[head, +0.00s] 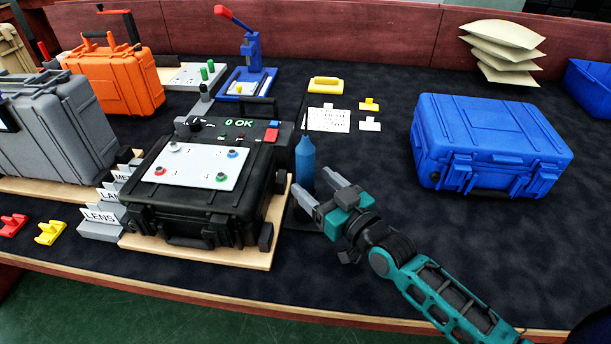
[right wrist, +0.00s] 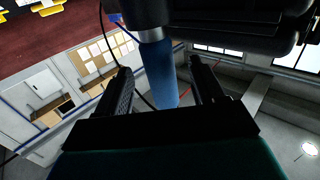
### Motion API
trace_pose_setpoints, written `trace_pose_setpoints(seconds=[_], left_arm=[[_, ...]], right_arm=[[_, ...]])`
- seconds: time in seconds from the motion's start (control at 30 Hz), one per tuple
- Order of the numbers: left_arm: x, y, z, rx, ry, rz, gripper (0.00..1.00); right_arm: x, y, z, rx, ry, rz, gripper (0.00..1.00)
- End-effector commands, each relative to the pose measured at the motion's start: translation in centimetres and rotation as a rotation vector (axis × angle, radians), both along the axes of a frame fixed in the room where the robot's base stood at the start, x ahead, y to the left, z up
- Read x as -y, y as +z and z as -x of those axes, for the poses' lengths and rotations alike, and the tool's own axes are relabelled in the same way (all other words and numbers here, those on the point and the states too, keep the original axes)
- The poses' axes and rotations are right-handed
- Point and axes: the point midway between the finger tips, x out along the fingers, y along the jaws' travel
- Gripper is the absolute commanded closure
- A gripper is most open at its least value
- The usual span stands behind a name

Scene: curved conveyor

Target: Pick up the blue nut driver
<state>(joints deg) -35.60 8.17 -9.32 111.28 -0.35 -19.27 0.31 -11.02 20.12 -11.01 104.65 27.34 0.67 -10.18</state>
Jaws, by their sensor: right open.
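The blue nut driver (head: 305,162) stands upright just right of the black case, its thin dark shaft pointing up. My right gripper (head: 318,197) is open, with its fingers reaching toward the driver's lower part from the right and front. In the right wrist view, the blue handle (right wrist: 160,75) shows between the two spread fingers (right wrist: 160,88). I cannot tell whether a finger touches it. My left gripper is not in view.
A black case (head: 200,215) with a white panel stands close left of the driver. A blue case (head: 490,145) is to the right. Labels and a white card (head: 328,120) lie behind. The dark mat (head: 400,100) is clear between the driver and the blue case.

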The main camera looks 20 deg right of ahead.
Motion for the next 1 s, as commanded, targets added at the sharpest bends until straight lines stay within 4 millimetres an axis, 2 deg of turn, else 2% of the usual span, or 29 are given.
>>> trace_pose_setpoints(seconds=[0.1, 0.23, 0.57, 1.0], left_arm=[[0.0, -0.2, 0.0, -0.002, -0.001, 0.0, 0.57], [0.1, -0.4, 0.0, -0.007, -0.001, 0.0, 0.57], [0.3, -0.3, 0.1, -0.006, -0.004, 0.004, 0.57], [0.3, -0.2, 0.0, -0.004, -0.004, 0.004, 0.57]], right_arm=[[-0.4, 0.0, -1.9, 0.002, 0.0, -0.001, 0.31], [-0.8, 0.0, -3.3, 0.002, 0.0, -0.001, 0.31], [-0.9, 0.0, -3.9, 0.0, 0.0, 0.0, 0.31], [-0.9, -0.1, -3.9, -0.001, 0.0, 0.0, 0.74]])
